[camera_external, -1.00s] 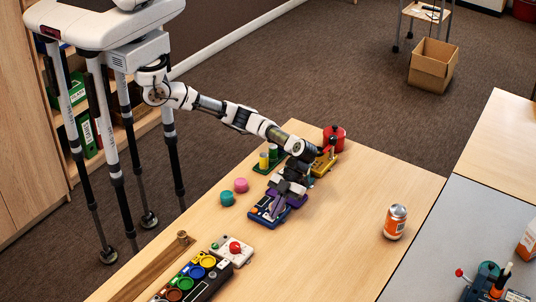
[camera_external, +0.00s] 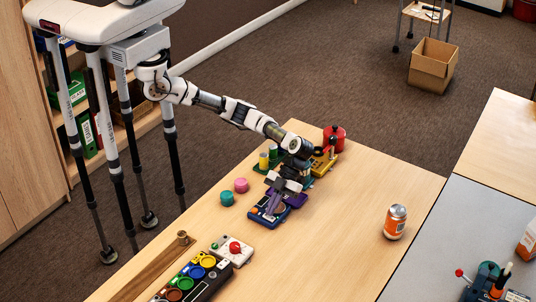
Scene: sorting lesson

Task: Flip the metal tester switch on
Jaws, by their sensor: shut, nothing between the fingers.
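My gripper (camera_external: 273,206) points down over a blue device with an orange knob (camera_external: 262,216) and a purple device (camera_external: 297,201) near the table's middle. Its fingers look closed and hold nothing; they hide part of both devices. I cannot tell whether they touch either one. A yellow device (camera_external: 322,163) with a dark lever-like part stands behind my wrist. I cannot tell for sure which of these is the metal tester, and no switch position is readable.
A red pot-like object (camera_external: 335,137) stands at the back. Yellow and green cylinders (camera_external: 264,161), teal (camera_external: 227,198) and pink (camera_external: 241,185) pieces lie left. A white box with a red button (camera_external: 232,250) and a colored-ring tray (camera_external: 197,279) are in front. A can (camera_external: 395,222) stands right, with clear table around it.

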